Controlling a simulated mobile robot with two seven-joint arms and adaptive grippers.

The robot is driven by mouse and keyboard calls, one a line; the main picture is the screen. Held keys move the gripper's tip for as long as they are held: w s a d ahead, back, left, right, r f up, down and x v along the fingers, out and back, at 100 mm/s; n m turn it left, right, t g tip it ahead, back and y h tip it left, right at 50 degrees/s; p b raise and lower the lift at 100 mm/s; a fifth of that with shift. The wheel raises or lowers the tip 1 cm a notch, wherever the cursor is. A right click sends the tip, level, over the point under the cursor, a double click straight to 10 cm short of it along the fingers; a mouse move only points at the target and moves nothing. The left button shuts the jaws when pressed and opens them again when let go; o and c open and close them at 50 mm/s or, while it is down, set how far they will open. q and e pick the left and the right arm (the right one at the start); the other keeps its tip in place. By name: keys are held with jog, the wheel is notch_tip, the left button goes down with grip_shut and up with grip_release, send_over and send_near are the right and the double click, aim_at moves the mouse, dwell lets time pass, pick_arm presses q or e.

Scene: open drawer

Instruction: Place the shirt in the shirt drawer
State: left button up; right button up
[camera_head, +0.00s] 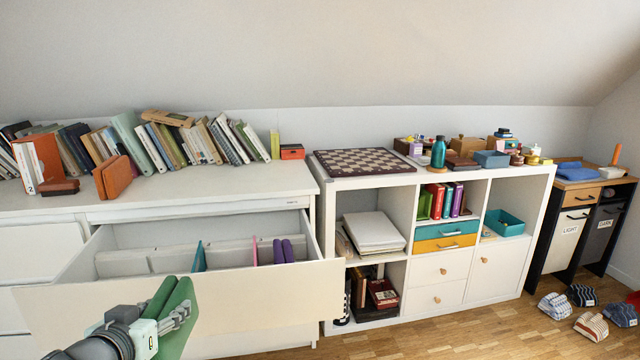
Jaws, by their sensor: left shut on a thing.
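A green folded shirt (163,298) is held upright by my left gripper (182,313) at the bottom left. The gripper is shut on it, in front of the open drawer (190,290) of the white dresser. The shirt overlaps the drawer's front panel in the picture; I cannot tell its exact distance from the panel. Inside the drawer stand a teal piece (199,258), a thin pink piece (254,250) and purple folded pieces (283,250), with pale boxes or dividers (165,258) behind. The near part of the drawer floor is hidden by the panel. My right gripper is not in view.
Books (160,145) line the dresser top. A white shelf unit (473,225) to the right bears a chessboard (362,161) and a teal bottle (438,153). Two hampers (560,235) and striped cloth bundles (555,306) are at the far right. Wooden floor (480,335) is clear in front.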

pick_arm(q)
jog(key=s+d+f, duration=0.1)
jog(key=s+d, duration=0.6)
jog(key=d, duration=0.4)
jog(key=shift+s+d+m+h, duration=0.15)
jog(key=shift+s+m+h, duration=0.15)
jog(key=shift+s+h, duration=0.1)
